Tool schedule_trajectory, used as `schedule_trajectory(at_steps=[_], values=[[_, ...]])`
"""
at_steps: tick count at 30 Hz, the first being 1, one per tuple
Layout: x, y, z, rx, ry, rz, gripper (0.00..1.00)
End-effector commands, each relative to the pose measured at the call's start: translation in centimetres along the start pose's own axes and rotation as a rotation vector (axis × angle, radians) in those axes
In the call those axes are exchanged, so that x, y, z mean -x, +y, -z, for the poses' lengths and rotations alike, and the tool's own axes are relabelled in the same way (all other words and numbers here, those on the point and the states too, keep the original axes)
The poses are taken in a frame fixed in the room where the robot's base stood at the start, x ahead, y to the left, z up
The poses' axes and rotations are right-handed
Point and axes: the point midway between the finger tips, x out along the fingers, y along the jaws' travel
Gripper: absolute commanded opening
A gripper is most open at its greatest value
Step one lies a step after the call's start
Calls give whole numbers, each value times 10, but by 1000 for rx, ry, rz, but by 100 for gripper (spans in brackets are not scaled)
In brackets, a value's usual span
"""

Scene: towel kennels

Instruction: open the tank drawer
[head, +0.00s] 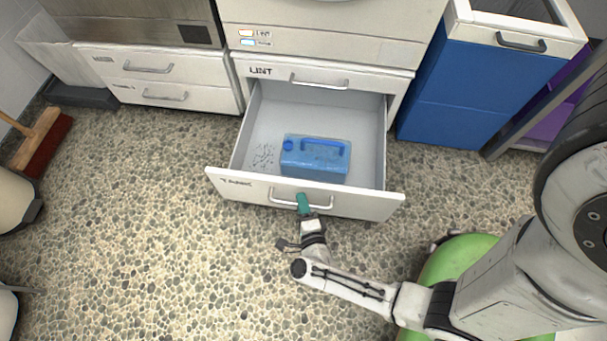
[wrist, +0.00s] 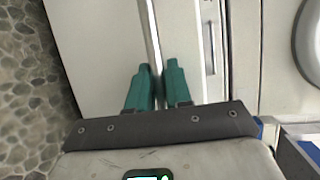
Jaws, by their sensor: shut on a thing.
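The tank drawer (head: 225,184) is pulled far out from under the machine, and its open inside shows. A blue tank with a handle (head: 314,160) lies in it, right of the middle. My gripper (head: 303,203) is at the drawer's front, on the bar handle (head: 322,200). In the wrist view the teal fingers of my gripper (wrist: 158,75) are closed on the metal bar handle (wrist: 150,35), one on each side of it.
The lint drawer (head: 270,72) above is shut. Two shut drawers (head: 158,80) stand left, a blue bin cabinet (head: 470,90) right. The pebbled floor (head: 150,230) before the drawer is largely clear.

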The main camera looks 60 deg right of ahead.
Motion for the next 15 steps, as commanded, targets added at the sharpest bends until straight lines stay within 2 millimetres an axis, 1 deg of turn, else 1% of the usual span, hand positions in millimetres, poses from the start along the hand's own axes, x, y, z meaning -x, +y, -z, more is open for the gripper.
schedule_trajectory(at_steps=[12, 13, 15], values=[[3, 2, -1, 0, 0, -3, 0], [3, 2, -1, 0, 0, -3, 21], [3, 2, -1, 0, 0, -2, 28]])
